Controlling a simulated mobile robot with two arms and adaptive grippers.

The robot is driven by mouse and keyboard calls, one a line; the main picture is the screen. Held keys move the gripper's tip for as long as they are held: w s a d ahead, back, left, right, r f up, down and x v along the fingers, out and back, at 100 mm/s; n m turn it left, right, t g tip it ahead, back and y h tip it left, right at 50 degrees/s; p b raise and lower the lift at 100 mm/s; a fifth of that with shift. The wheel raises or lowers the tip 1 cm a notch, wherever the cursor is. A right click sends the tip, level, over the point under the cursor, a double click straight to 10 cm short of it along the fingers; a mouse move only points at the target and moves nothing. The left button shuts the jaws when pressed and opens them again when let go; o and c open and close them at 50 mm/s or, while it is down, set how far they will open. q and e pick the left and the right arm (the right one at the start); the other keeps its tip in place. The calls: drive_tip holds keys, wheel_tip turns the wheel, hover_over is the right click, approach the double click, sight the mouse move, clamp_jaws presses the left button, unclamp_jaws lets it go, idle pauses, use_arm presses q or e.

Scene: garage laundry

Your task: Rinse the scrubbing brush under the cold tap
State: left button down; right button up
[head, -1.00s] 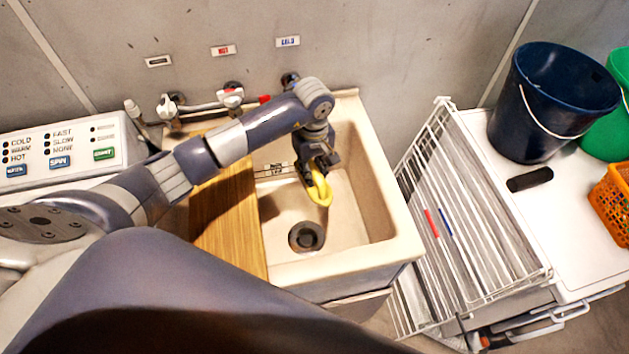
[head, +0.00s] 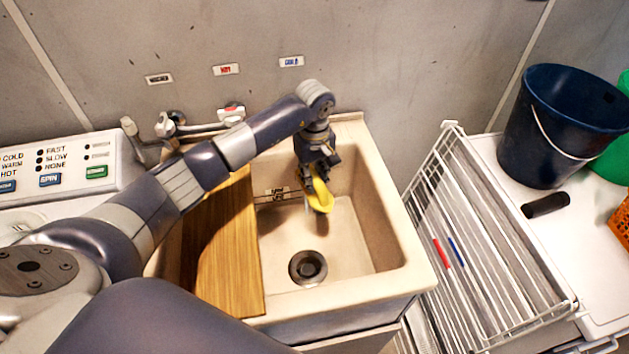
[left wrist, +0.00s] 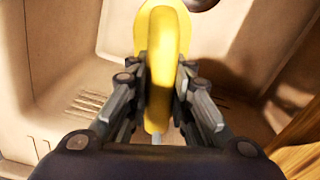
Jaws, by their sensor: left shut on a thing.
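My left gripper (head: 312,182) is shut on the yellow scrubbing brush (head: 321,197) and holds it over the sink basin, behind the drain (head: 308,267). In the left wrist view the yellow brush (left wrist: 161,60) stands between the two fingers (left wrist: 158,98). Its bristles cannot be made out clearly. The pale sink (head: 405,270) is below. The blue-lettered label (head: 291,61) is on the wall above its back right. The cold tap is hidden behind my left arm, and I cannot tell whether water runs. My right gripper is not in view.
A wooden board (head: 222,255) covers the sink's left part. A red-marked tap (head: 232,113) is at the back wall. A washer panel (head: 75,165) is at left. A white wire rack (head: 490,240) and a dark blue bucket (head: 560,125) are at right.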

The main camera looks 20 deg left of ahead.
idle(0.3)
use_arm(q)
drive_tip(key=shift+s+d, duration=0.1)
drive_tip(key=shift+s+d+r+p, duration=0.1)
drive_tip(key=shift+s+d+p, duration=0.15)
drive_tip(key=shift+s+p, duration=0.15)
drive_tip(key=shift+s+d+p, duration=0.25)
drive_tip(key=shift+s, duration=0.2)
drive_tip(key=shift+s+d+p, duration=0.3)
drive_tip(key=shift+s+d, duration=0.2)
drive_tip(key=shift+s, duration=0.35)
drive_tip(key=shift+s+d+p, duration=0.35)
drive_tip(key=shift+s+d, duration=0.1)
drive_tip(key=shift+s, duration=0.35)
drive_tip(key=shift+s+d+p, duration=0.3)
drive_tip(key=shift+s+d, duration=0.2)
drive_tip(key=shift+s, duration=0.35)
